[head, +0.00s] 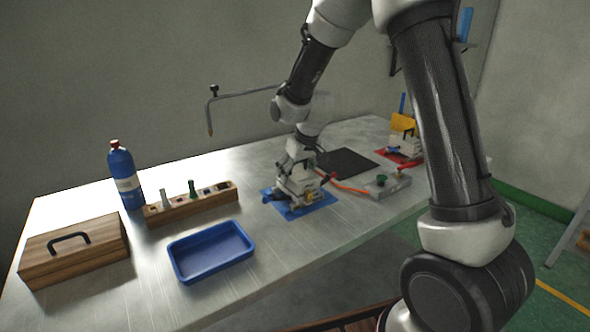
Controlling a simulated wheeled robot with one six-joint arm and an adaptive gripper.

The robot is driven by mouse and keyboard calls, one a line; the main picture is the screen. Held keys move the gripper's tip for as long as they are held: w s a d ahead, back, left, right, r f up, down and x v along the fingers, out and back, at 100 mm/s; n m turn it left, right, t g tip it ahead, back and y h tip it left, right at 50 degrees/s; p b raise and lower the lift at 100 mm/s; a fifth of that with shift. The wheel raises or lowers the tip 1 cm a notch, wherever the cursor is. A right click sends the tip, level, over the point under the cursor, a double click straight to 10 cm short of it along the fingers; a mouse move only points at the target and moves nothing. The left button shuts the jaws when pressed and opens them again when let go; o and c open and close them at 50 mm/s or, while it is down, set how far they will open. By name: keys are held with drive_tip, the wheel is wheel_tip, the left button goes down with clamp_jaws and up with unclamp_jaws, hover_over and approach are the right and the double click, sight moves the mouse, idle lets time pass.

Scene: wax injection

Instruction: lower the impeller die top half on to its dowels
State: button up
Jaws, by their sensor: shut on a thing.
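My gripper (297,177) points down over the blue mat (322,199) on the metal bench. It is shut on a small pale grey block, the impeller die top half (299,186), low over the mat. The lower half and the dowels cannot be told apart from the block and my gripper at this size. I cannot tell whether the held half is seated or still a little above what lies under it.
A blue tray (210,271), a wooden rack (192,204), a blue bottle (124,176) and a wooden case (73,264) stand left. A black mat (347,163) and an orange hose (346,187) lie right. A bent metal arm (240,93) overhangs behind.

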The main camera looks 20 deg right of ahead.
sight(304, 176)
drive_tip(key=shift+f, duration=0.35)
drive_tip(key=o, duration=1.7)
drive_tip(key=v, duration=1.2)
